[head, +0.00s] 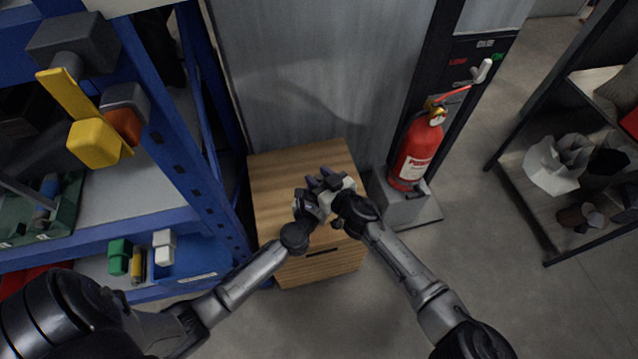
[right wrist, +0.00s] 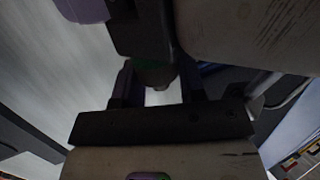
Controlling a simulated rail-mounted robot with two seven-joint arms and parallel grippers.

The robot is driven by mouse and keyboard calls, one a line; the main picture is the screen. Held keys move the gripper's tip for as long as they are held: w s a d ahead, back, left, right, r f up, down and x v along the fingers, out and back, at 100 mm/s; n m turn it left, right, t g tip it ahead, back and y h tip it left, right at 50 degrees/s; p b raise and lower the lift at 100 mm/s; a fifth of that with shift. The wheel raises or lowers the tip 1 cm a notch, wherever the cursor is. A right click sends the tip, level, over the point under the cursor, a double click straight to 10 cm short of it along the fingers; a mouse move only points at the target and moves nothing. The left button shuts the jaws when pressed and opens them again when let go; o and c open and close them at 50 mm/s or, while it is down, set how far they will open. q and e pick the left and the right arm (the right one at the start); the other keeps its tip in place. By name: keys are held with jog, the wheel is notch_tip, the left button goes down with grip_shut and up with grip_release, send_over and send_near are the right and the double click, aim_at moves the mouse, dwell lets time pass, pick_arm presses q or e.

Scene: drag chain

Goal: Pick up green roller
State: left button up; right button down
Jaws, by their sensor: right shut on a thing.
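My right gripper (head: 334,190) is over the wooden cabinet, close against my left gripper (head: 310,197); the two overlap in the head view. In the right wrist view, the right gripper (right wrist: 157,92) is shut on a small dark greenish thing (right wrist: 153,74) with a pale tip. It is mostly hidden by the fingers and in shadow, and I cannot tell surely that it is the green roller. The left gripper's jaws are too small and overlapped to read. A green-ended item (head: 119,256) lies on the lower blue shelf, away from both grippers; its kind is unclear.
The wooden cabinet (head: 270,195) stands below the grippers against a grey panel. A blue shelf rack (head: 185,150) with yellow and grey items is at left. A red fire extinguisher (head: 416,152) stands at right. A dark rack (head: 545,215) is farther right, with open floor between.

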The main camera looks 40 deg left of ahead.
aim_at(322, 180)
notch_tip(322, 180, up, 7)
jog(key=shift+r, duration=0.1)
pick_arm(q)
jog(key=shift+r, duration=0.15)
pick_arm(e)
jog(key=shift+r, duration=0.1)
